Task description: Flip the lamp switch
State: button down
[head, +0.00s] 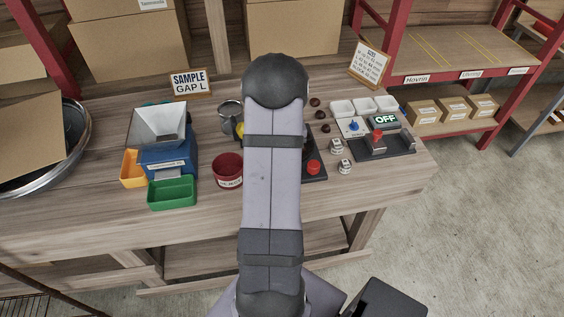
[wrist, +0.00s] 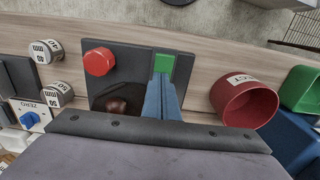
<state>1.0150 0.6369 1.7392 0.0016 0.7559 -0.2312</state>
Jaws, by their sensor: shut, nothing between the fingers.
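In the head view, a dark switch base (head: 398,148) stands at the right of the bench, with a red-topped part (head: 377,134) on it. In the wrist view only part of what looks like this dark base (wrist: 18,82) shows, at the left edge. My gripper (wrist: 163,80) shows as blue fingers closed together, with nothing held, over a black panel (wrist: 128,63). A green patch (wrist: 164,63) shows by the fingertips. My arm hides the gripper in the head view.
A red button (head: 313,167) sits on the black panel. A red cup (head: 228,170), a green bin (head: 171,192) and a blue hopper machine (head: 168,155) stand left. The bench front is clear.

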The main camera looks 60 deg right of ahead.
jog(key=shift+s+a+f, duration=0.15)
jog(key=shift+s+a, duration=0.1)
jog(key=shift+s+a+r, duration=0.2)
jog(key=shift+s+a, duration=0.15)
jog(key=shift+s, duration=0.05)
jog(key=shift+w+r+p, duration=0.1)
jog(key=shift+p, duration=0.2)
jog(key=shift+r+p, duration=0.3)
jog(key=shift+r, duration=0.05)
notch_tip(320, 180, up, 13)
jog(key=shift+b, duration=0.3)
jog(key=shift+b, duration=0.3)
